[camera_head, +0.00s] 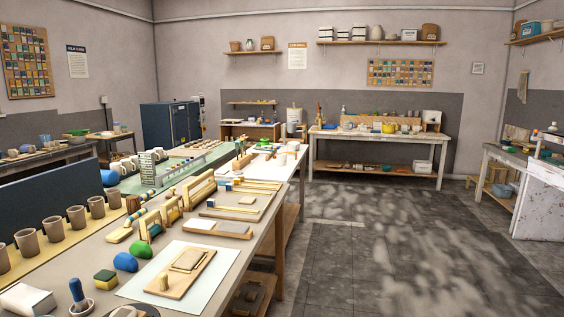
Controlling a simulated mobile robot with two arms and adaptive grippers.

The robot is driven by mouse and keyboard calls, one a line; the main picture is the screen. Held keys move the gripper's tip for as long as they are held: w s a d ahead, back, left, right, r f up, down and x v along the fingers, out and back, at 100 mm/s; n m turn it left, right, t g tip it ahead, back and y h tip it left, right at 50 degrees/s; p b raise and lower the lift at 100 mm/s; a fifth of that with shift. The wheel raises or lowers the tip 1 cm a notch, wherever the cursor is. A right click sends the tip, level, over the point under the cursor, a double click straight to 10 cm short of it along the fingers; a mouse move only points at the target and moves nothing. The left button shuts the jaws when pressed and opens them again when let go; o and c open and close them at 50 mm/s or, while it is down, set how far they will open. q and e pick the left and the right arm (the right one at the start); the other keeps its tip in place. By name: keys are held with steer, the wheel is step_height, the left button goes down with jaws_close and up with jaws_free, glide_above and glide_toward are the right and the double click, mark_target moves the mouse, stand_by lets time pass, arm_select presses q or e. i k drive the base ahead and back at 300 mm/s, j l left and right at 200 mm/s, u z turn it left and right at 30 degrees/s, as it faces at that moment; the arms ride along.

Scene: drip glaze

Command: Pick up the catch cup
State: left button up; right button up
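I cannot tell which vessel is the catch cup. Several brown cups (77,219) stand in a row along the left side of the near table, in front of a dark blue panel. Small white cups (281,159) stand on the white-topped table beyond, too small to make out well. A yellow pot (388,128) sits on the far bench among small items. Neither of my grippers is in view.
The near table (233,246) holds a white sheet with a wooden board, blue and green balls (141,249), a sponge (105,279) and a blue-handled tool (78,294). Wooden frames and strips fill its far part. The grey floor (400,245) at right is open. A white-sided bench (541,200) stands far right.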

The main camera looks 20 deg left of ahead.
mark_target(281, 157)
steer(key=i+l, duration=0.1)
steer(key=i, duration=0.4)
steer(key=i+l+u, duration=0.1)
steer(key=i, duration=0.4)
steer(key=i+l+u, duration=0.1)
steer(key=i, duration=0.4)
steer(key=i+l, duration=0.2)
steer(key=i, duration=2.55)
steer(key=i+u, duration=0.4)
steer(key=i, duration=0.15)
steer(key=i+u, duration=0.35)
steer(key=i, duration=0.2)
